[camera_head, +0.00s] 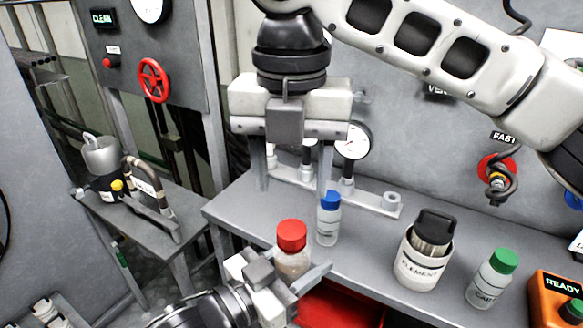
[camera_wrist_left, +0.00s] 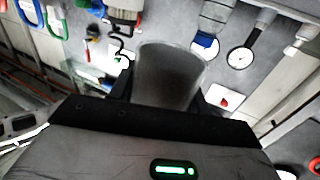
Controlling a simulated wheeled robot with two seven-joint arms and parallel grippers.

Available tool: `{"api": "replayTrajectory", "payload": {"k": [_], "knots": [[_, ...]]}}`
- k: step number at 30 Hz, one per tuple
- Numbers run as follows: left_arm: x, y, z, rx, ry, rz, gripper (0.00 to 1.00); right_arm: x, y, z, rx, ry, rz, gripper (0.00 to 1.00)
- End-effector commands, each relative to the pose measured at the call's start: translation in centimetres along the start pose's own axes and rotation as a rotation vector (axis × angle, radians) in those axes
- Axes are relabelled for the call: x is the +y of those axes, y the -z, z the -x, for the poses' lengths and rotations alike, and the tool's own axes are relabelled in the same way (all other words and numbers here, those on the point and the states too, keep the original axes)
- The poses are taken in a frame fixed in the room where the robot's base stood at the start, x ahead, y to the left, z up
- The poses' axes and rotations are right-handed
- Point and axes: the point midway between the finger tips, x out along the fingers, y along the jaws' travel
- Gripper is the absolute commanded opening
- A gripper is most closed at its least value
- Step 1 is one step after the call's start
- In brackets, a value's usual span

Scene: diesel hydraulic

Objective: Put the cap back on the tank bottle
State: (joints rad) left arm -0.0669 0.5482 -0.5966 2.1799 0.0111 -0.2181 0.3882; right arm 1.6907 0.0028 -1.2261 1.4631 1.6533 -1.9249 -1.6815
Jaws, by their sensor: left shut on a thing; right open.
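A clear bottle (camera_head: 291,264) with a red cap (camera_head: 291,234) on its top stands upright at the front edge of the bench. My left gripper (camera_head: 284,270) is shut around the bottle's body, below the cap. In the left wrist view the held bottle (camera_wrist_left: 170,75) is a translucent grey cylinder; its cap is not clearly seen there. I cannot tell if the cap is tight. My right gripper (camera_head: 292,186) is open and empty, fingers pointing down, above and behind the red cap. Its right finger is close to a blue-capped bottle (camera_head: 328,220).
The grey bench (camera_head: 375,228) also holds a white ELEMENT canister (camera_head: 418,265), a green-capped bottle (camera_head: 491,280) and an orange READY box (camera_head: 558,298) to the right. Gauges and a pipe manifold (camera_head: 391,201) stand at the back. A red bin (camera_head: 340,308) is below the front edge.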

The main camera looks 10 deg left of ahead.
Motion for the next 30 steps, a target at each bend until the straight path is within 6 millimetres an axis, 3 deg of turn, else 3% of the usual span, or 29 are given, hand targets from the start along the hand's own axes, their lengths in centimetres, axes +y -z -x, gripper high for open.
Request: {"api": "replayTrajectory", "payload": {"k": [13,24,30], "knots": [[0.0,0.0,0.0,0.001,0.000,0.000,0.00,0.0,0.0,-0.5,0.001,0.001,0.010,0.52],[0.0,0.1,0.0,0.001,0.000,0.000,0.00,0.0,0.0,-5.9,0.003,0.001,0.010,0.52],[0.0,0.1,0.0,0.001,0.000,0.000,0.00,0.0,0.0,-7.7,0.003,0.001,0.010,0.52]]}}
